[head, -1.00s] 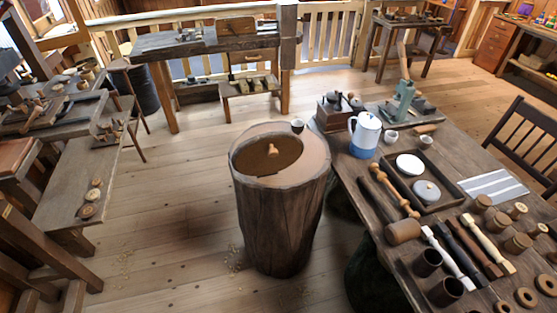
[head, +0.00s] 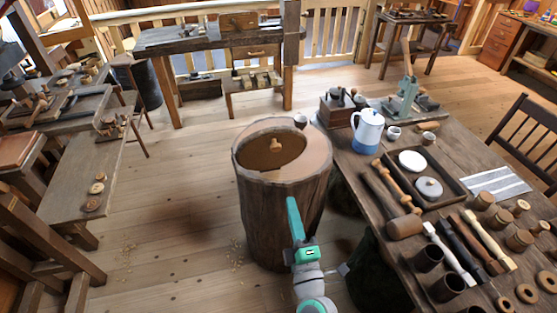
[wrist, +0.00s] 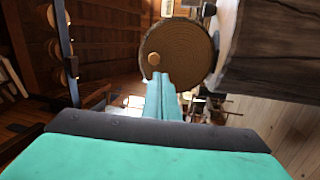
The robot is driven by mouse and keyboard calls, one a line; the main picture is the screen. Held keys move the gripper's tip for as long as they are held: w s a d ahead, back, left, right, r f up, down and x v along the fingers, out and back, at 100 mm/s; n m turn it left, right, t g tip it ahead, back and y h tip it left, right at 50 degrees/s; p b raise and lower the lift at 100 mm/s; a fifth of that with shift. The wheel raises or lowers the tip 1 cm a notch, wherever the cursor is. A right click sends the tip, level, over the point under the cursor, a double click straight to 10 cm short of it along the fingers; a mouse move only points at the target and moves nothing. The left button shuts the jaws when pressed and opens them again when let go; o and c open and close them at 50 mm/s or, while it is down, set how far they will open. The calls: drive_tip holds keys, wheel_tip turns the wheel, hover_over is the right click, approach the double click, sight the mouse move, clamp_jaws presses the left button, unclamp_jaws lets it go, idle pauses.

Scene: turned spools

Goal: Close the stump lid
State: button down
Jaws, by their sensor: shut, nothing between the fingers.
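The wooden stump (head: 285,210) stands on the floor left of the workbench, with rough bark sides and a pale top. Its lid (head: 252,156) is a dark brown disc with a small turned knob (head: 277,146). In the wrist view the lid (wrist: 185,48) faces the camera and stands out from the stump's (wrist: 275,60) top, so it looks raised; its exact angle is hard to tell. My gripper (head: 291,201) is shut and empty, in front of the stump's near side in the head view. In the wrist view its fingertips (wrist: 162,78) point toward the lid, just below the knob in the picture.
The workbench (head: 350,165) close on the right holds a blue-and-white pot (head: 367,131), a mallet (head: 404,228) and several turned pieces. Floor left of the stump is free.

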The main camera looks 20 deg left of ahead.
drive_tip(key=r+n+y, duration=0.1)
drive_tip(key=r, duration=0.1)
approach(276, 149)
drive_tip(key=x, duration=0.6)
drive_tip(key=shift+w+a, duration=0.2)
drive_tip(key=shift+a, duration=0.05)
idle(0.3)
